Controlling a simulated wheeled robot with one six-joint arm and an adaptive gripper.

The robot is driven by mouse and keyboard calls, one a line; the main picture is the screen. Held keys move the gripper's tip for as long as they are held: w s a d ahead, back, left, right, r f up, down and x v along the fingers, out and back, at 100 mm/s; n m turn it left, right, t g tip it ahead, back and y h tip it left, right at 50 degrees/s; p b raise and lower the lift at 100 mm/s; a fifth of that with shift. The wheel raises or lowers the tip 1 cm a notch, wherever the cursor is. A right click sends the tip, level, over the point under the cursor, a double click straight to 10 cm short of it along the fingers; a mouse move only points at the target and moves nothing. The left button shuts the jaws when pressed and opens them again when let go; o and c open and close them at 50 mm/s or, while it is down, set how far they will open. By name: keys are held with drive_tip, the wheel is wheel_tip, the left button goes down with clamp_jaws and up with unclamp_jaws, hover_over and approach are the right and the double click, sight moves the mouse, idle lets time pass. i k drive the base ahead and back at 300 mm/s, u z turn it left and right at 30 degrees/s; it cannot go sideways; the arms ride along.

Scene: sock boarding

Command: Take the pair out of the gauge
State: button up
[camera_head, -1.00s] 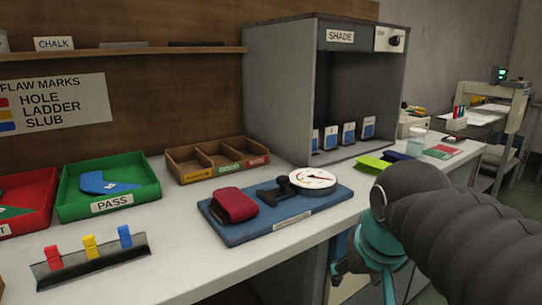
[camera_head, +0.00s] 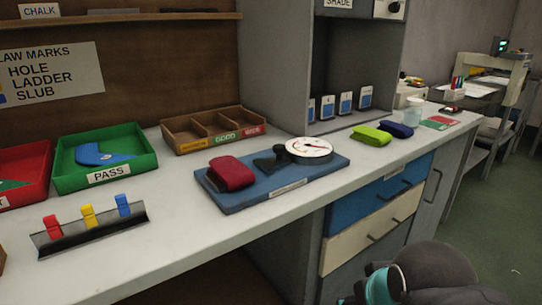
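The gauge is a blue board (camera_head: 267,192) with a round white dial (camera_head: 309,148) at its right end and a dark clamp piece (camera_head: 272,163) beside the dial. A folded dark red pair of socks (camera_head: 231,173) lies on the board's left part. Whether the clamp piece touches the pair cannot be told. My arm shows at the bottom right, low in front of the drawers and away from the gauge. Only a teal and dark part of my gripper (camera_head: 377,290) shows at the bottom edge; its fingertips are out of the picture.
Behind the gauge stands a wooden tray (camera_head: 213,130) with three compartments. A green PASS tray (camera_head: 104,160) holds a blue sock. Lime (camera_head: 371,136) and navy (camera_head: 396,130) folded pairs lie right of the gauge. A flag rack (camera_head: 91,230) stands front left. The counter's front strip is clear.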

sight(234, 174)
drive_tip(key=z, duration=1.75)
drive_tip(key=k, duration=1.05)
drive_tip(key=u, duration=1.7)
